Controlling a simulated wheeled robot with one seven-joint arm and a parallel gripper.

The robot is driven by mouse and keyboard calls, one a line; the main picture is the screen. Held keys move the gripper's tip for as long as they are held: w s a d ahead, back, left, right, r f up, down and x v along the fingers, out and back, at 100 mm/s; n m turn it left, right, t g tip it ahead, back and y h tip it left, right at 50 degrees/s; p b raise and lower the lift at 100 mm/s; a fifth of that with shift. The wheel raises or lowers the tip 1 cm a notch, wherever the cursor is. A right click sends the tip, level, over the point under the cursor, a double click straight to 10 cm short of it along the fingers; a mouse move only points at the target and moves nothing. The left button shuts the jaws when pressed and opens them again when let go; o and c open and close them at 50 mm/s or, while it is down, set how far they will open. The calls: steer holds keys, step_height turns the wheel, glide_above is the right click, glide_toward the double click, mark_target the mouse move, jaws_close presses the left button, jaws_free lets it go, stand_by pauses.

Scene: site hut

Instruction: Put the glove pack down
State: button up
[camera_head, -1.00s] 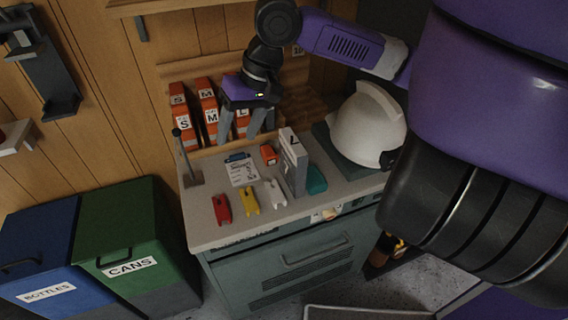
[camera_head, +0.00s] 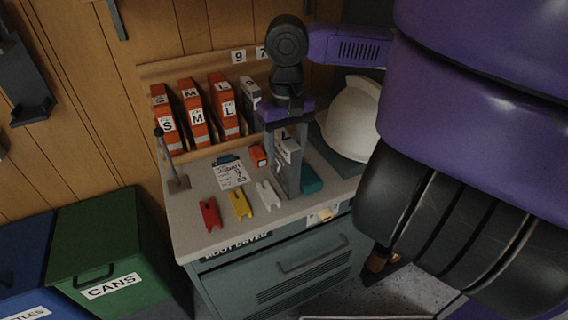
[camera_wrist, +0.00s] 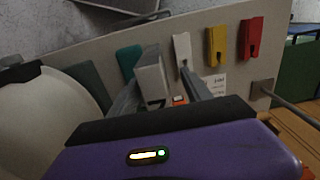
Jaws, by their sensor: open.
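A grey-white pack (camera_head: 290,151), which I take for the glove pack, stands upright on the grey counter (camera_head: 205,235). The jaws are open. Whether a finger touches the pack cannot be told. The fingers hide part of its sides.
Orange packs marked S (camera_head: 166,118), M (camera_head: 193,110) and L (camera_head: 224,105) stand at the back, beside another grey pack (camera_head: 250,95). Red (camera_head: 210,214), yellow (camera_head: 239,204) and white (camera_head: 267,194) clips lie in front. A teal item (camera_head: 311,181) and white helmet (camera_head: 352,120) are right.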

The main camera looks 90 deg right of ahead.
steer(key=f, duration=0.5)
steer(key=shift+s+d+f, duration=0.2)
steer(key=shift+d+f, duration=0.1)
steer(key=shift+f, duration=0.05)
steer(key=shift+c, duration=0.5)
jaws_close()
